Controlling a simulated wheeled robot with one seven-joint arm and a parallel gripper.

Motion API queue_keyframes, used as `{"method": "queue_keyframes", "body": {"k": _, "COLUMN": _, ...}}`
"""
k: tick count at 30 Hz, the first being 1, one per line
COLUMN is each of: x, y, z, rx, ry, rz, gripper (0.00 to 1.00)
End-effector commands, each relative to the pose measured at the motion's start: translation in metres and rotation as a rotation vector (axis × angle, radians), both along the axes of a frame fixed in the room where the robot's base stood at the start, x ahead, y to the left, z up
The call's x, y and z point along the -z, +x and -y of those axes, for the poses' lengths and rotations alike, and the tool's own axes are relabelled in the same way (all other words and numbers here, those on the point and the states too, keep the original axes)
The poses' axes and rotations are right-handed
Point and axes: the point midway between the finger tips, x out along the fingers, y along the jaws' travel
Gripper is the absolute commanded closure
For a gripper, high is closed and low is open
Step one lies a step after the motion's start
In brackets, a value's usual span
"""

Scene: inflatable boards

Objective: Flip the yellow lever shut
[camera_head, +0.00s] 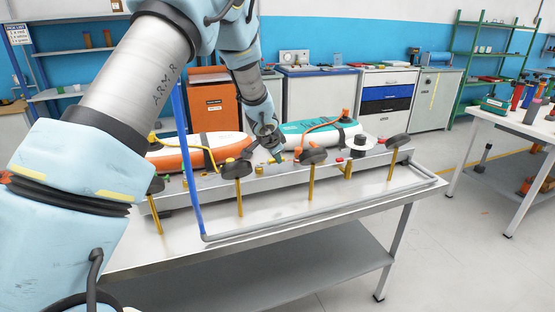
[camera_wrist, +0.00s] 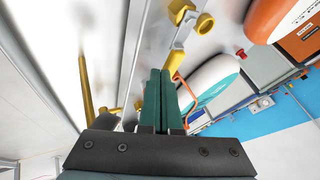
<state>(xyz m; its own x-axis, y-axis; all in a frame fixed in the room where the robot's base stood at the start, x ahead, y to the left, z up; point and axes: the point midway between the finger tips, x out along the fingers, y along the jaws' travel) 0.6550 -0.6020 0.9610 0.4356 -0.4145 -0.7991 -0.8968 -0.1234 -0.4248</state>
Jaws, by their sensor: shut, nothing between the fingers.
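My gripper (camera_head: 277,157) reaches down over the middle of the metal rail on the bench, in front of the teal and white board. In the wrist view its two green fingers (camera_wrist: 160,74) are together with nothing between them.
The teal and white board (camera_head: 318,134) and an orange and white board (camera_head: 200,152) lie behind the rail (camera_head: 310,178). Black discs on yellow posts (camera_head: 311,182) stand along its front. A blue pole (camera_head: 187,160) rises at the left. The bench front (camera_head: 270,215) is mostly clear.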

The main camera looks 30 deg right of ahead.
Motion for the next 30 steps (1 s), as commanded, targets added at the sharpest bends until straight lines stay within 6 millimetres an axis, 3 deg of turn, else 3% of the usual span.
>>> {"method": "queue_keyframes", "body": {"k": 30, "x": 0.0014, "y": 0.0053, "z": 0.0059, "rx": -0.235, "ry": -0.001, "rz": 0.001, "gripper": 1.0}}
